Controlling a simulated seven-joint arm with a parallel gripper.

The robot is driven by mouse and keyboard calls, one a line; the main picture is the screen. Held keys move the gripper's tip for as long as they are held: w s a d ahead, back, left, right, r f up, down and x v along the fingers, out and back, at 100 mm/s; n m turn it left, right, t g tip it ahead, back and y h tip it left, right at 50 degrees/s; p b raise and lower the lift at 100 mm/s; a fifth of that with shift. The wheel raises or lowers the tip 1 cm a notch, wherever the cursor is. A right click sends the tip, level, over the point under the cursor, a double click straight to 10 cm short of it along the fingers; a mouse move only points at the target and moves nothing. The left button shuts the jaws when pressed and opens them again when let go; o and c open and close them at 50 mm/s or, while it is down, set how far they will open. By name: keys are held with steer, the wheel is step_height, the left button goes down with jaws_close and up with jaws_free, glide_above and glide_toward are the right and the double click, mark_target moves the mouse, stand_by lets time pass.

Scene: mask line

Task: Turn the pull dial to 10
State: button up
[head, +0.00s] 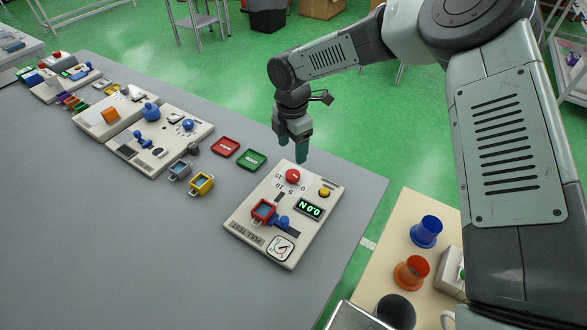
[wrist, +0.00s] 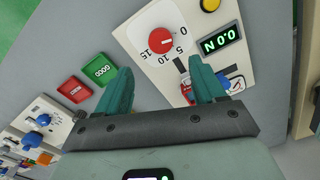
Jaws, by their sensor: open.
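The pull dial is a red round knob (head: 292,176) on a white scale at the back of the cream pull test panel (head: 244,220). In the wrist view the red dial (wrist: 161,40) sits among the marks 5, 10 and 15, with a pale line across it; which mark it points to is hard to tell. My gripper (head: 302,156) is above the panel's back edge, near the dial and apart from it. In the wrist view my open, empty gripper (wrist: 161,85) has its teal fingers apart, with the dial beyond their tips.
The panel also holds a display (head: 309,208) reading 0.0 N, a yellow button (head: 325,192), a red-framed holder (head: 263,211), a blue part (head: 282,221) and a gauge (head: 280,248). Bare grey table surrounds the panel's left side.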

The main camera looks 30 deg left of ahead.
mark_target(293, 174)
step_height(293, 174, down, 10)
steer(key=shift+r, duration=0.2)
steer(key=c, duration=1.1)
steer(key=shift+o, duration=0.2)
